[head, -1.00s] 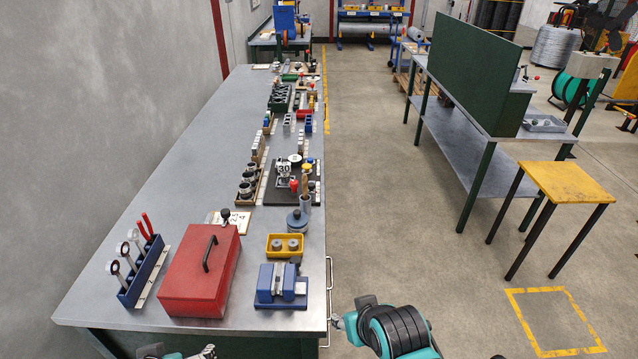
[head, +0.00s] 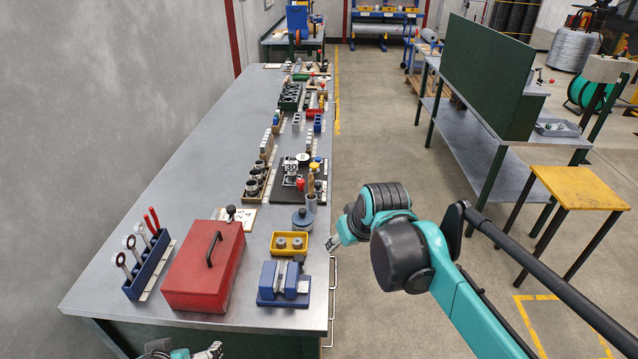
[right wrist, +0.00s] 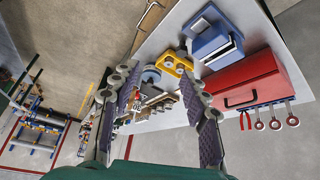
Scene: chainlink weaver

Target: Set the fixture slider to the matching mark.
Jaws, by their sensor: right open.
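A black fixture plate (head: 312,194) lies on the long bench near its right edge. It carries a "30" sign (head: 291,167) and a small red knob (head: 300,184). I cannot tell for sure which part is the slider, and its marks are too small to read. My right gripper (head: 333,244) is open and empty beside the bench's right edge, nearer than the plate. In the right wrist view its fingers (right wrist: 155,82) are spread, with the upside-down sign (right wrist: 137,104) far off between them. My left gripper (head: 214,351) shows only partly at the bottom edge.
Near the right gripper on the bench are a yellow tray (head: 275,250), a blue vise (head: 283,284) and a grey round pot (head: 302,220). A red toolbox (head: 203,267) stands farther left. Free floor (head: 400,150) lies right of the bench.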

